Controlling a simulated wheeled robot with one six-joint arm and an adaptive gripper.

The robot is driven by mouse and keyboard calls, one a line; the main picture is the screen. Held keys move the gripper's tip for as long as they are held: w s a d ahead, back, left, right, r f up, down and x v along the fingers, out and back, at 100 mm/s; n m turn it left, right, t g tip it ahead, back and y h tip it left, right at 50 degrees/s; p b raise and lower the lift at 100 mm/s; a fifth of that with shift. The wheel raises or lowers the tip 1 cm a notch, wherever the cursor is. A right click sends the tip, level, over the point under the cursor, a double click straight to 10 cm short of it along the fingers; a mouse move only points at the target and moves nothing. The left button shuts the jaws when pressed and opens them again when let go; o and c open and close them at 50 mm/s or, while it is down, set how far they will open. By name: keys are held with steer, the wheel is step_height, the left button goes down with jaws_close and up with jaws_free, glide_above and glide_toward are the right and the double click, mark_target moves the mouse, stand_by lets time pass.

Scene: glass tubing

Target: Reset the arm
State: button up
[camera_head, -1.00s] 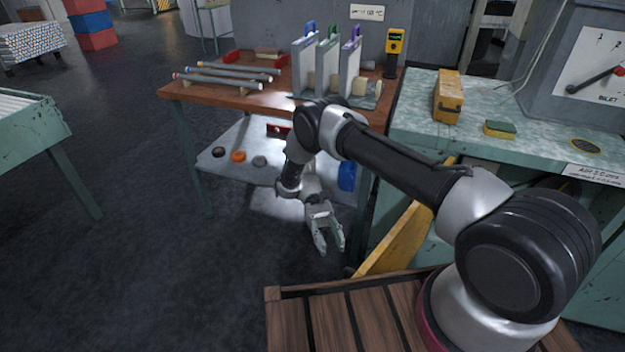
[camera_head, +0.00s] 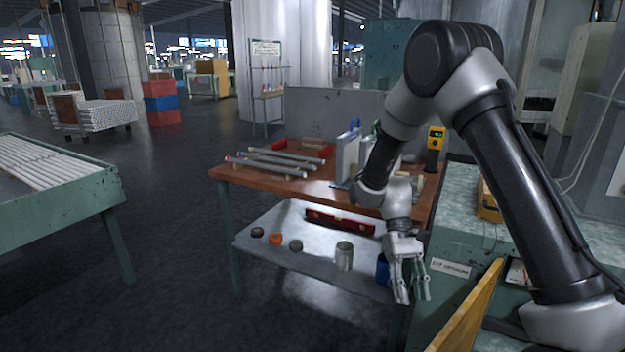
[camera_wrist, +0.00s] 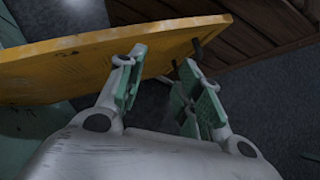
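My arm is raised and bent, and my gripper (camera_head: 411,292) hangs pointing down in front of the workbench in the head view. Its two fingers are apart with nothing between them. In the wrist view the gripper (camera_wrist: 160,95) shows green finger pads spread open. A yellow board (camera_wrist: 75,62) lies beyond the fingers in that view; I cannot tell how far away it is.
The wooden-topped bench (camera_head: 262,190) holds glass tubes (camera_head: 277,158) and upright panels. Its lower shelf (camera_head: 275,262) carries a metal can (camera_head: 344,256), a red level (camera_head: 338,222) and small rings. A green bench (camera_head: 470,240) and the yellow board (camera_head: 468,312) stand close right.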

steer(key=s+d+r+t, duration=0.4)
steer(key=s+r, duration=0.1)
steer(key=r, duration=0.3)
steer(key=s+d+r+m+t+y, duration=0.1)
steer(key=s+d+r+t, duration=0.3)
steer(key=r, duration=0.5)
steer(key=s+d+r+m+t, duration=0.1)
steer(key=s+d+r+t, duration=0.3)
steer(key=r, duration=0.5)
steer(key=shift+s+d+r+t, duration=0.15)
steer(key=shift+s+d+t, duration=0.15)
steer(key=shift+s+d, duration=0.6)
